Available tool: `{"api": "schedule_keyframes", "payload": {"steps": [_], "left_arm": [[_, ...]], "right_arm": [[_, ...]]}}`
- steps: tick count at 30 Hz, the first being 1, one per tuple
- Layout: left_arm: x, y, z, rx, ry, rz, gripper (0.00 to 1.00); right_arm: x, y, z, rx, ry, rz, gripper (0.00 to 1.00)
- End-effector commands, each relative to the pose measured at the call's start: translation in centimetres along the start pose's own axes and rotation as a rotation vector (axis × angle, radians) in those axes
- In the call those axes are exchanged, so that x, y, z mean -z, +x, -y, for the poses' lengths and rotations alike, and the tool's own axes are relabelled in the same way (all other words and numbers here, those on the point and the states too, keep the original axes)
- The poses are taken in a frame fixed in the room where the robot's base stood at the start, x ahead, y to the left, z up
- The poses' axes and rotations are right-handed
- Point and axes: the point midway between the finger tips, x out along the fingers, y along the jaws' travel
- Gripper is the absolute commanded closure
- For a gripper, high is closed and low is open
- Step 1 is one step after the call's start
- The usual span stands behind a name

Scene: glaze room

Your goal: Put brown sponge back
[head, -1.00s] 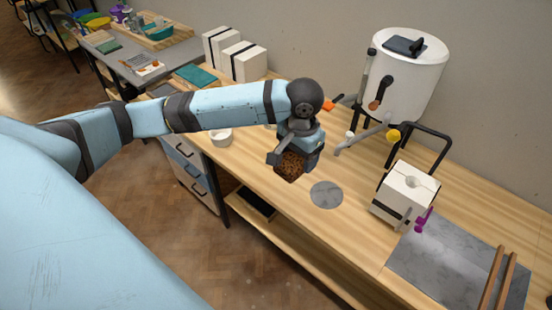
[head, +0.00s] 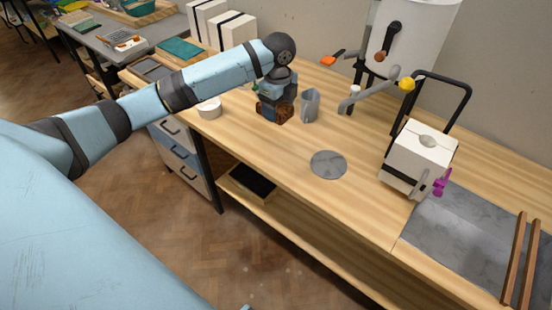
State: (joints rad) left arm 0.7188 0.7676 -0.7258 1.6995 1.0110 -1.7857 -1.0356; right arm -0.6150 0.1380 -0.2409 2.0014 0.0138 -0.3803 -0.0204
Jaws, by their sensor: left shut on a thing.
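The brown sponge (head: 283,115) is a dark brown, porous block low over the wooden worktop (head: 365,215). My left gripper (head: 275,108) is shut on it and points down from above, hiding much of it. I cannot tell whether the sponge touches the worktop. A grey cup or jug (head: 311,106) stands just right of the gripper. My right gripper is out of view.
A round grey disc (head: 328,165) lies nearer the front edge. A white bowl (head: 209,107) stands left of the gripper. A white box-shaped device (head: 420,157) and a white tank (head: 412,40) stand to the right. The worktop around the disc is clear.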

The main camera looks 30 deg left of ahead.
Motion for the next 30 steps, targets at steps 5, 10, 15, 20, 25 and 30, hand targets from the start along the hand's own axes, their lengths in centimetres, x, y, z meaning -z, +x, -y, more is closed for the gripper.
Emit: {"api": "schedule_keyframes", "payload": {"steps": [5,10,15,20,25,30], "left_arm": [[0.1,4.6,-0.2,-0.006,0.000,0.000,0.57],[0.1,9.2,-0.2,-0.006,0.000,-0.001,0.57],[0.1,12.9,-0.1,-0.004,0.000,-0.001,0.57],[0.0,14.5,-0.1,-0.002,0.000,0.001,0.57],[0.1,15.8,-0.1,-0.002,0.000,0.000,0.57],[0.1,18.4,-0.1,-0.003,0.000,0.000,0.57]], "right_arm": [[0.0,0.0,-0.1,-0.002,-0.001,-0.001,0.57],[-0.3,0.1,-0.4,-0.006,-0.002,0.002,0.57],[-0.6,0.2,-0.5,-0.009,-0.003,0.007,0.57],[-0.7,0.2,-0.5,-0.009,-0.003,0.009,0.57],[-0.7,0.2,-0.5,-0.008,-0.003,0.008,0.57],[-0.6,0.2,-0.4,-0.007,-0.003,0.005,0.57]]}}
